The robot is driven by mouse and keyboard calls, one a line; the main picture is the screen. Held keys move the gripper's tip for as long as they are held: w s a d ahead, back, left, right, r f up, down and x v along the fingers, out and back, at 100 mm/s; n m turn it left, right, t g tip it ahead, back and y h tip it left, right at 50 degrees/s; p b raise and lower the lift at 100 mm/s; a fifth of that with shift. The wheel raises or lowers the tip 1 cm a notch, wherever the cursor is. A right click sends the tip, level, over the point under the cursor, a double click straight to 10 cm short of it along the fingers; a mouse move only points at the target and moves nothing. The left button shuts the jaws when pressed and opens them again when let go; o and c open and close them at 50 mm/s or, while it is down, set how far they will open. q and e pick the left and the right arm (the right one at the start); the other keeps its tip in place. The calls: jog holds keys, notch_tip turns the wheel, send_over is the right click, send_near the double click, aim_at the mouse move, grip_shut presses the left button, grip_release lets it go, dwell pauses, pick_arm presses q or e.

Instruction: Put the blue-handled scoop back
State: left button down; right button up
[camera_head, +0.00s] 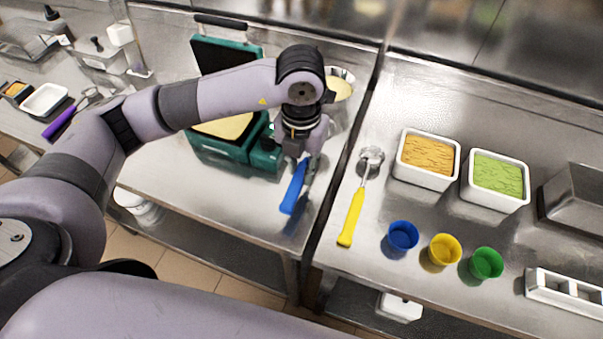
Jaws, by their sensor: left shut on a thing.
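The blue-handled scoop (293,187) is at the right part of the left steel counter, its blue handle pointing down toward the front edge. My left gripper (304,158) is shut on it near the upper end of the handle. The gripper and wrist hide the scoop's head. I cannot tell whether the scoop touches the counter or hangs just above it. My right gripper is not in view.
A yellow-handled scoop (352,214) lies on the right counter. Nearby are tubs of orange (426,180) and green (529,204) contents, and blue (402,236), yellow (443,249) and green (485,264) cups. A teal machine (219,151) stands behind my arm. A gap separates the counters.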

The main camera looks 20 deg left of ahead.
aim_at(301, 170)
pick_arm(q)
notch_tip(301, 170, down, 4)
jog(key=shift+r+p, duration=0.25)
jog(key=shift+p, duration=0.15)
jog(key=shift+f, duration=0.45)
jog(key=shift+f, duration=0.1)
jog(key=c, duration=1.4)
grip_release()
jog(key=shift+c, duration=0.2)
